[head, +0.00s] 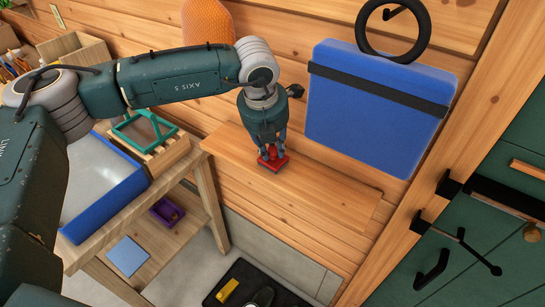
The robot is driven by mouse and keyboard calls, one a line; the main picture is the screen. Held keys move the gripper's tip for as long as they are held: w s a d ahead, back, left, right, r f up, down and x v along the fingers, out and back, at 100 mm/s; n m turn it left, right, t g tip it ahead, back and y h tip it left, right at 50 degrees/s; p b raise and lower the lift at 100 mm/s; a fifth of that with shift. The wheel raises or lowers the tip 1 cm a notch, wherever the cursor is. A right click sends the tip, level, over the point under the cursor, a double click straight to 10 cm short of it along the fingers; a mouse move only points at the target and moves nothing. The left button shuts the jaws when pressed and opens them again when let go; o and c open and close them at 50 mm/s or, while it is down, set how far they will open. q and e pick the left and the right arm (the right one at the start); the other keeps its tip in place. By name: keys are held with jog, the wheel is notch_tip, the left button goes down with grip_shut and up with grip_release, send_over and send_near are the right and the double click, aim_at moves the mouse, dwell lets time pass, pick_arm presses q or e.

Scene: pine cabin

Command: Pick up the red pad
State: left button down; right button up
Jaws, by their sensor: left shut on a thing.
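The red pad (272,162) is small and flat, above the left part of a narrow wooden wall shelf (325,194). My left gripper (269,150) comes down over the pad from above and is shut on it. Whether the pad touches the shelf or hangs just above it I cannot tell. The gripper's fingers hide part of the pad. My right gripper is not in the view.
A blue cushion (375,115) with a dark strap hangs on the wall behind the shelf. A wooden bench (205,200) with a blue-edged tray (115,205) stands left. Green cabinet doors (470,250) are at right. The shelf's right part is bare.

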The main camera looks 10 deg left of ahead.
aim_at(270, 161)
pick_arm(q)
jog(key=shift+s+r+b, duration=0.1)
jog(key=shift+r+b, duration=0.15)
jog(key=shift+b, duration=0.4)
notch_tip(270, 161, up, 6)
jog(key=b, duration=0.3)
jog(key=s+a+b, duration=0.3)
jog(key=s, duration=0.6)
jog(key=s+a+b, duration=0.3)
jog(key=s+a, duration=0.1)
jog(key=s, duration=0.5)
jog(key=shift+s+a+r, duration=0.2)
jog(key=shift+a+r, duration=0.1)
